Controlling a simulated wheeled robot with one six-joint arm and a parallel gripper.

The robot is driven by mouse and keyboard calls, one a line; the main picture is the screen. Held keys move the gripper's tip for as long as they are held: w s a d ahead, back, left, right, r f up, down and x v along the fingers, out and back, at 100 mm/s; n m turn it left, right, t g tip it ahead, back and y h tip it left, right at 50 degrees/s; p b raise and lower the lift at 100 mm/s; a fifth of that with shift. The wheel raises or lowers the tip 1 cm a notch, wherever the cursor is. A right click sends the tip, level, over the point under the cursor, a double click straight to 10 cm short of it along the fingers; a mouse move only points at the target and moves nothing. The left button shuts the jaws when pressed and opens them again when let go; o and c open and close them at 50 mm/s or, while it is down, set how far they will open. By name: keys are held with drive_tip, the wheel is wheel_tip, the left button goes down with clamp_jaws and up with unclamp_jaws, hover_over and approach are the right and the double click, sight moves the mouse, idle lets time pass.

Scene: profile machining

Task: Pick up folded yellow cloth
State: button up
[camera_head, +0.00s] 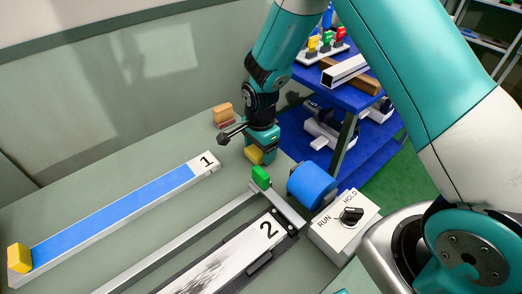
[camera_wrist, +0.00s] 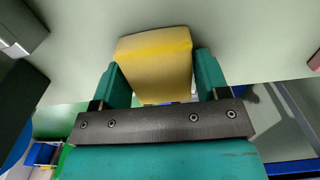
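The folded yellow cloth (camera_head: 254,155) is at the tip of my gripper (camera_head: 262,147), over the grey-green bench. In the wrist view the cloth (camera_wrist: 155,62) fills the space between the two teal fingers of my gripper (camera_wrist: 160,78), with a finger against each side. My gripper appears shut on it. Part of the cloth is hidden behind the fingers in the head view. Whether it touches the bench or is just above it, I cannot tell.
A blue strip marked 1 (camera_head: 115,215) has a yellow block (camera_head: 19,258) at its end. Nearby are an orange-brown block (camera_head: 223,113), a green block (camera_head: 261,177), a blue cylinder (camera_head: 312,185), a RUN/HOLD switch box (camera_head: 343,225) and a panel marked 2 (camera_head: 235,255). A blue shelf (camera_head: 350,100) stands behind.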

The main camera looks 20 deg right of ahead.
drive_tip(key=c, duration=0.4)
drive_tip(key=shift+r, duration=0.1)
drive_tip(key=shift+c, duration=0.2)
wheel_tip(320, 180, up, 20)
drive_tip(key=shift+o, duration=0.3)
drive_tip(key=shift+d, duration=0.1)
